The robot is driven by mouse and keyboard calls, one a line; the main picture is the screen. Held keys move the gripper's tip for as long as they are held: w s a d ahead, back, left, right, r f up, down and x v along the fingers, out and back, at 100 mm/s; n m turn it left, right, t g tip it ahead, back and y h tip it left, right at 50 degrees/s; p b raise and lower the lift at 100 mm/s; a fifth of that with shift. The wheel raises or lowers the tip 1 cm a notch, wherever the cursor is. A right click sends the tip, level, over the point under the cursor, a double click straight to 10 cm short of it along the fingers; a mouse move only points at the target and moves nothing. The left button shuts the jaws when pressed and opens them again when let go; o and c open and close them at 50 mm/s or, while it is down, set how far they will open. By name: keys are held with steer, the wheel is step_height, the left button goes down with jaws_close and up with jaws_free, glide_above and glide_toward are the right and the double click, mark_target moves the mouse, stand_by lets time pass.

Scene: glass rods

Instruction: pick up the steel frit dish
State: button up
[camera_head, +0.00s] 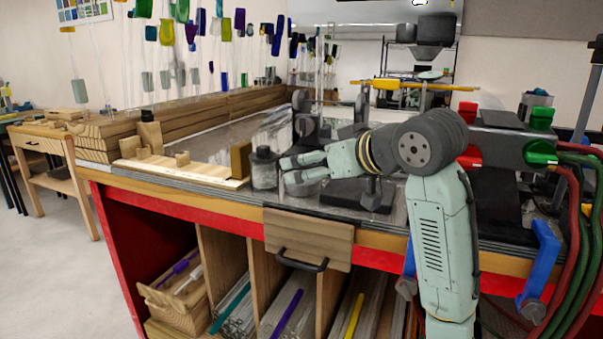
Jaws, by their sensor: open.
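A low, grey metallic round shape, apparently the steel frit dish (303,189), sits on the workbench top near its front edge. My gripper (286,171) reaches in from the right with its fingers pointing left. Its two fingers are apart, with nothing visible held between them. The lower finger is in front of or just above the dish and hides part of it. I cannot tell whether they touch.
A dark-lidded jar (263,169) stands just left of my fingertips. A wooden board with blocks (180,172) lies farther left. A black torch stand (358,195) is right of the dish. Red and green hoses (572,230) hang at the right. Rods fill the shelves below.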

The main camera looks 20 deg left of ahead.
steer(key=shift+d+h, duration=0.4)
steer(key=shift+d, duration=0.8)
steer(key=shift+w+d+f, duration=0.1)
steer(key=shift+f, duration=0.15)
steer(key=p+x, duration=0.1)
steer(key=x, duration=0.3)
steer(key=shift+w+a+f, duration=0.15)
steer(key=shift+a+f, duration=0.1)
steer(key=shift+f, duration=0.05)
steer(key=p+x, duration=0.2)
steer(key=x, duration=0.3)
steer(key=shift+w+a+f, duration=0.1)
steer(key=shift+w+f, duration=0.15)
steer(key=shift+r, duration=0.1)
steer(key=c, duration=1.4)
